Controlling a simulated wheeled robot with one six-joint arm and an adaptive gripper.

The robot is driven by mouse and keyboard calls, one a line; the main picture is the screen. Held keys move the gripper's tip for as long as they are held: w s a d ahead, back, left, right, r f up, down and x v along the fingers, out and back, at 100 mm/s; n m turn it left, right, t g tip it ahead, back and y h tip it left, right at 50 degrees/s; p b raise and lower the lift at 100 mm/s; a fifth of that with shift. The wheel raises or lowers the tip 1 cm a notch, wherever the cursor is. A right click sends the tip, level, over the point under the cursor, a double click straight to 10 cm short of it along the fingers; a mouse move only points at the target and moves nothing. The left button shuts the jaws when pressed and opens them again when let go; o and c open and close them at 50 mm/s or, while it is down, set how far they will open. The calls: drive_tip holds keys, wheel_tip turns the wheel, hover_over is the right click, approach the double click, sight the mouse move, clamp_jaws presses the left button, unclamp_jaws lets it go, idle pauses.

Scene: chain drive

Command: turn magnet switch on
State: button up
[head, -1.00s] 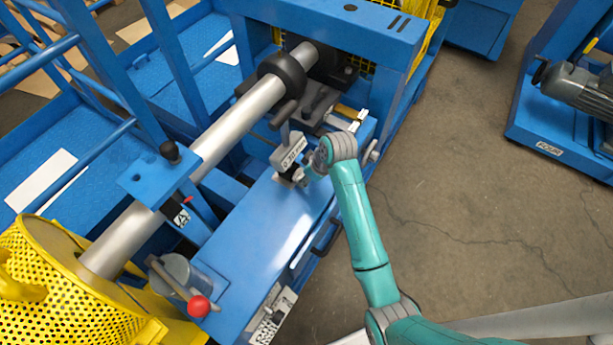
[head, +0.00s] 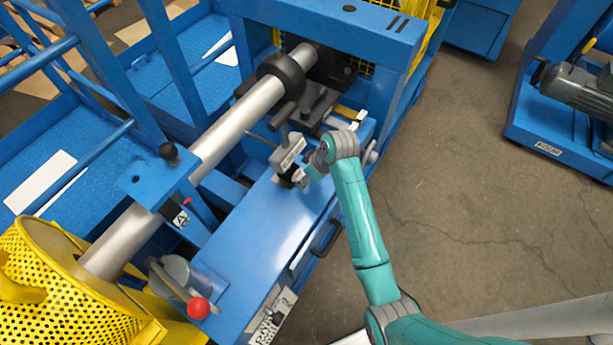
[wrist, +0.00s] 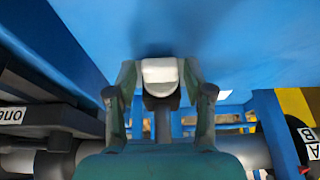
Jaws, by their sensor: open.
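My gripper (head: 298,177) is at the end of the teal arm, low over the blue machine bed, beside a grey labelled block (head: 288,152) with a rod on it. The label is too blurred to read. In the wrist view my gripper (wrist: 160,68) is open. A small pale, rounded piece with a dark lower part (wrist: 160,72) shows between its fingers; it looks like a knob, perhaps the magnet switch. I cannot tell whether the fingers touch it. In the head view the gripper hides this spot, and no switch setting is readable.
A long steel shaft (head: 232,115) with a black collar (head: 282,75) runs beside the bed (head: 262,232). A red-ball lever (head: 198,308) and a yellow perforated guard (head: 50,295) stand at lower left. Open concrete floor (head: 450,180) lies to the right.

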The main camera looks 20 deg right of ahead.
drive_tip(key=v, duration=1.1)
drive_tip(key=shift+s+r, duration=0.15)
drive_tip(key=shift+r, duration=0.1)
drive_tip(key=shift+d, duration=0.1)
